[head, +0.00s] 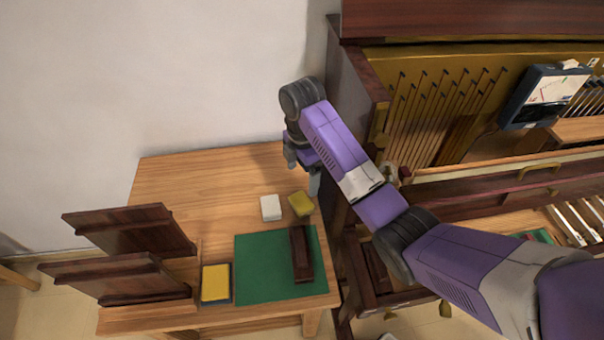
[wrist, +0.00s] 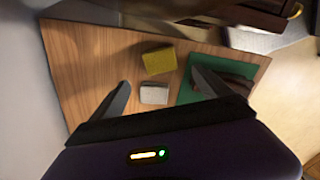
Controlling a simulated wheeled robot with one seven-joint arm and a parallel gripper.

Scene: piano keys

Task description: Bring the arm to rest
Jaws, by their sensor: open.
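My gripper (head: 303,172) hangs over the right part of the wooden table (head: 180,180), close to the side of the piano (head: 350,110). In the wrist view its two fingers (wrist: 168,88) are spread wide apart with nothing held between them. Beyond the fingertips lie a white block (wrist: 154,95) and a yellow block (wrist: 159,60) on the table. They also show in the head view, the white block (head: 271,208) left of the yellow block (head: 300,204). My purple arm stretches from the lower right across the piano front to the table.
A green mat (head: 262,267) carries a dark wooden piece (head: 301,254). A yellow pad (head: 215,283) lies to its left. Dark slanted boards (head: 130,232) stand at the table's left. A meter (head: 545,95) sits in the open piano. The table's back left is clear.

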